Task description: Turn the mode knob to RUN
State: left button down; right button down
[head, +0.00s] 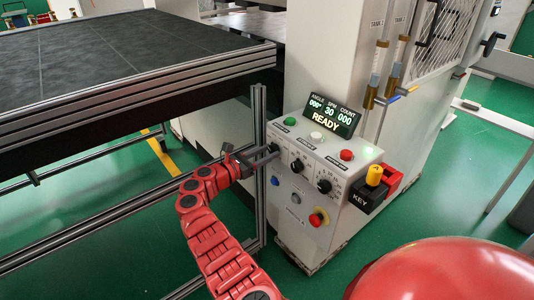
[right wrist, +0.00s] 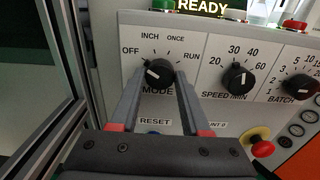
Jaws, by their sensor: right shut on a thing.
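The black MODE knob (right wrist: 158,73) is on the light control panel (right wrist: 215,85). The labels OFF, INCH, ONCE and RUN arc around it from left to right. Its white mark sits on the left part of its face; I cannot tell exactly which label it points at. My right gripper (right wrist: 160,82) has one finger on each side of the knob and is shut on it. In the head view my right gripper (head: 272,153) reaches the panel's upper left, and the knob is mostly hidden there. My left gripper is not in view.
The SPEED knob (right wrist: 238,77) and BATCH knob (right wrist: 299,87) lie to the right. A red-and-yellow stop button (head: 318,217) is low on the panel. A display (head: 331,120) reads READY. A metal frame post (head: 259,150) stands close to the left of the panel.

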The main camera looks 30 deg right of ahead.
jog(key=m+b, duration=0.1)
jog(key=m, duration=0.1)
jog(key=shift+f+m, duration=0.15)
jog(key=shift+m, duration=0.25)
jog(key=m+b, duration=0.2)
jog(key=shift+m, duration=0.4)
jog(key=m+b, duration=0.4)
jog(key=m, duration=0.1)
jog(key=shift+f+m, duration=0.15)
jog(key=shift+m, duration=0.15)
jog(key=m+b, duration=0.9)
jog(key=m, duration=0.1)
jog(key=shift+m+b, duration=0.95)
jog(key=shift+m, duration=0.35)
